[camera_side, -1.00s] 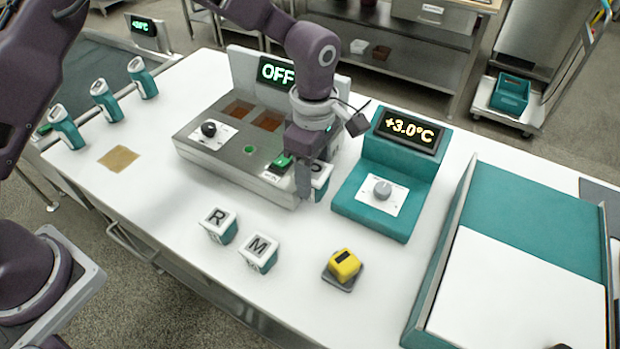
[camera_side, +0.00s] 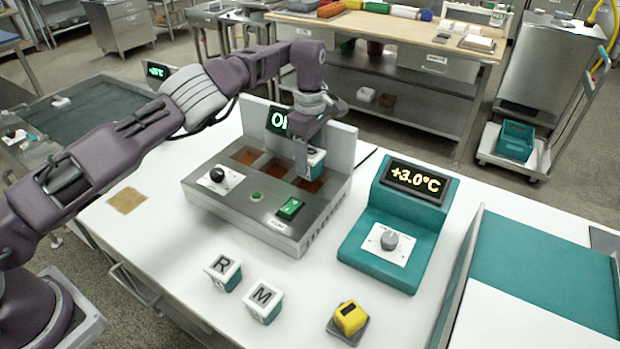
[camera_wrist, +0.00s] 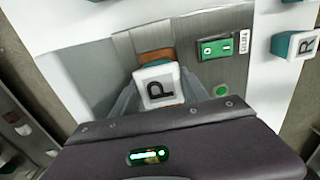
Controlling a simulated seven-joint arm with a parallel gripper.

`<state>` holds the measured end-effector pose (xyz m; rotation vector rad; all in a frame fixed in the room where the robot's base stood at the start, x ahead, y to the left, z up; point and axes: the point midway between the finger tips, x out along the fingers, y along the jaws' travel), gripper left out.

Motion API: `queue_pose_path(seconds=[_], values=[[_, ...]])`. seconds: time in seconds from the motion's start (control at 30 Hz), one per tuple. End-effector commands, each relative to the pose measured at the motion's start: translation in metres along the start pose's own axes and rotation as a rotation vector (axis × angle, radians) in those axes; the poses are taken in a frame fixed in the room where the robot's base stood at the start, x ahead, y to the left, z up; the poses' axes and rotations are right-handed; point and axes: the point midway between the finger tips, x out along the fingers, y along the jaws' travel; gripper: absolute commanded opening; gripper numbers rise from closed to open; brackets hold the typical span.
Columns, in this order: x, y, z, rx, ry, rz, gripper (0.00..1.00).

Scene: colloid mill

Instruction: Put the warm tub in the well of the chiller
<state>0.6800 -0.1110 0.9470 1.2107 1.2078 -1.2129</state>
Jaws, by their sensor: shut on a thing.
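My gripper (camera_side: 306,160) is shut on a white-topped teal tub marked P (camera_side: 317,155). It holds the tub at the right-hand well of a steel unit (camera_side: 235,205); whether the tub touches the well floor I cannot tell. In the wrist view the P tub (camera_wrist: 159,86) sits between the fingers, with the copper-brown well floor (camera_wrist: 155,57) showing beside it. The other wells (camera_side: 245,156) look empty. Tubs marked R (camera_side: 224,271) and M (camera_side: 263,299) stand on the white table in front. My arm partly hides the unit's lit display (camera_side: 279,121).
A teal unit (camera_side: 400,235) with a knob reads +3.0°C, right of the steel unit. A yellow block-like device (camera_side: 350,317) sits on a dark pad near the front. A teal-and-white panel with a raised edge (camera_side: 545,270) is at right. A tan square (camera_side: 127,200) lies at left.

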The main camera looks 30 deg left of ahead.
Motion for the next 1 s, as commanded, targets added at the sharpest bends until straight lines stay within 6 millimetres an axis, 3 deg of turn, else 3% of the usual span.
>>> queue_pose_path(seconds=[0.27,0.97,1.0], values=[[0.044,0.0,0.0,-0.003,0.001,0.001,0.0],[0.06,0.0,0.0,-0.003,0.002,0.001,0.0],[0.06,-0.001,0.0,-0.004,0.002,-0.001,0.6]])
